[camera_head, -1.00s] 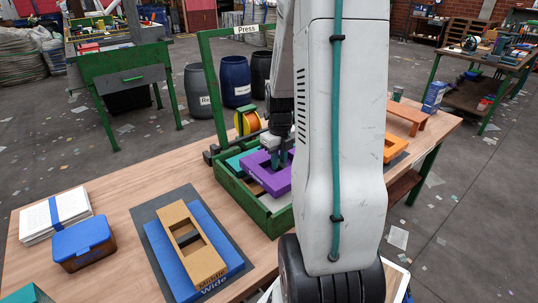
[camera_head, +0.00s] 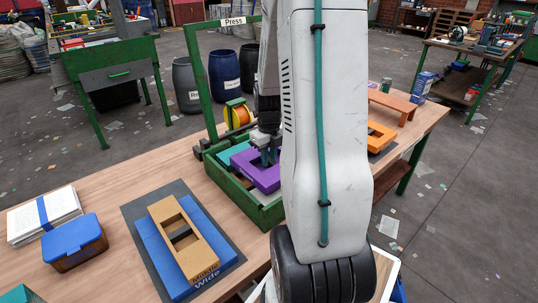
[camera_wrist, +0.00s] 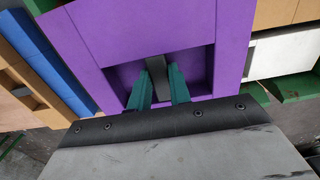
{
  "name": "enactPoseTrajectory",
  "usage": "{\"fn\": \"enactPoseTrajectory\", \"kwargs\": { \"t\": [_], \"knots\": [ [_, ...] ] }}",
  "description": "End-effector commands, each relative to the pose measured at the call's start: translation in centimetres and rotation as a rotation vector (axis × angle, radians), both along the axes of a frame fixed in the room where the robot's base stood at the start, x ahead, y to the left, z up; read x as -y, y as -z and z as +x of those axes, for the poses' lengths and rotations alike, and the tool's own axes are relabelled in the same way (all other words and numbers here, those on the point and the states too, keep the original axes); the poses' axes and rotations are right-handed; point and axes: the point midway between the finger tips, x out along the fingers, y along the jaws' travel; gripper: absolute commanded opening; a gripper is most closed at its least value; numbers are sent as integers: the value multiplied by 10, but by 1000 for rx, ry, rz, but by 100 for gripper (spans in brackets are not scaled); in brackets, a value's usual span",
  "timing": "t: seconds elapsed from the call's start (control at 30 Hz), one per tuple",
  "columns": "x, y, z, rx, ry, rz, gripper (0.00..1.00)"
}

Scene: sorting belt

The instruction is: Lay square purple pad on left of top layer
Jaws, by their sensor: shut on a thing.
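The square purple pad (camera_head: 243,166) is in the green-framed press box (camera_head: 236,198) in the head view, over its middle and right part. It fills much of the wrist view (camera_wrist: 118,45), with a recess holding a dark grip bar (camera_wrist: 157,66). My gripper (camera_head: 267,158) is shut on that bar, its teal fingers (camera_wrist: 158,82) on either side of it. A teal piece (camera_head: 227,156) shows to the left of the pad in the box. I cannot tell whether the pad rests on what lies below. My arm hides the box's right side.
On the table left are a blue pad with a tan block (camera_head: 181,232) on a grey mat, a blue-lidded box (camera_head: 74,242) and a paper stack (camera_head: 30,222). Right of my arm lie an orange piece (camera_head: 380,137) and an orange bench-shaped piece (camera_head: 393,101). The press's green upright frame (camera_head: 209,88) stands behind the box.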

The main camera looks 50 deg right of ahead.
Motion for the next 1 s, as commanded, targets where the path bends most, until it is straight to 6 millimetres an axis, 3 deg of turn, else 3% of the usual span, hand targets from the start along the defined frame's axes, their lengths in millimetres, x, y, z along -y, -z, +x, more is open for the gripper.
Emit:
{"fn": "enactPoseTrajectory", "kwargs": {
  "t": [0.23,1.0],
  "knots": [
    [0,30,0,-2,0,1,0],
    [0,46,0,-1,0,1,0]
  ]
}}
